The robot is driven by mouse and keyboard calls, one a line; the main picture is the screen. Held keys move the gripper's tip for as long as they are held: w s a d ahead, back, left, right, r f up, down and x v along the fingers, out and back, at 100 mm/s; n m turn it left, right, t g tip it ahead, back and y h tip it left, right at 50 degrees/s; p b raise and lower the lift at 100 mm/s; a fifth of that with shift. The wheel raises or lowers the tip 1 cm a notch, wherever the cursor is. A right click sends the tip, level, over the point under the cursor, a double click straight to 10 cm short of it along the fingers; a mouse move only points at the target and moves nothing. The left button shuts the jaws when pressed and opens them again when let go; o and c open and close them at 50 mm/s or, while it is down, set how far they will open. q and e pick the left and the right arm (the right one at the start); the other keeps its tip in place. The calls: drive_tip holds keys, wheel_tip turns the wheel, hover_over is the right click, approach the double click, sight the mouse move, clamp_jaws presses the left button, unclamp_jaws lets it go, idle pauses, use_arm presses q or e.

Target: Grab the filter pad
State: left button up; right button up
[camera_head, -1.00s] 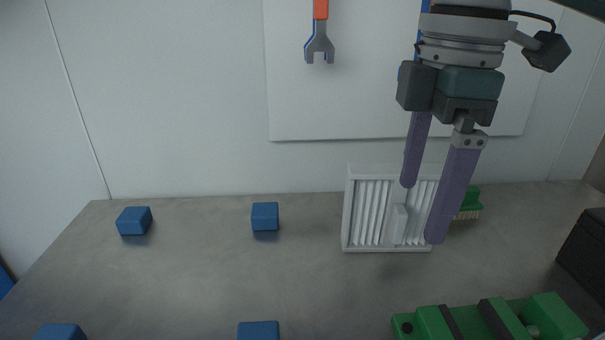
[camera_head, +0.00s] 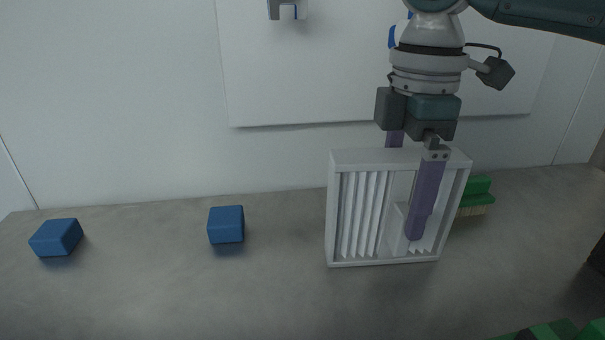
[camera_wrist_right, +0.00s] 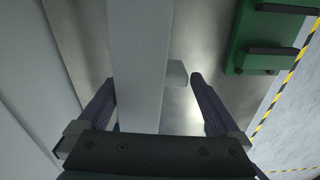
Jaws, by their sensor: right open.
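The filter pad (camera_head: 362,215) is a white upright frame with pleated ribs and a small block-like handle on its front face. It stands on the grey table near the back wall in the head view. My right gripper (camera_head: 408,190) is open and straddles the pad's top edge, one purple finger in front and the other mostly hidden behind it. In the right wrist view the pad's top edge (camera_wrist_right: 142,60) runs between the two open fingers (camera_wrist_right: 150,95), with the handle poking out toward the right finger. My left gripper is not in view.
Blue blocks lie at the left (camera_head: 57,238) and centre (camera_head: 226,224) of the table. A green brush (camera_head: 476,196) lies just right of the pad. A green object (camera_head: 560,331) is at the front right edge. The table left of the pad is mostly clear.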

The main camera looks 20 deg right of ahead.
drive_tip(key=shift+f, duration=0.75)
drive_tip(key=shift+w, duration=0.1)
drive_tip(key=c, duration=1.2)
drive_tip(key=shift+r, duration=0.2)
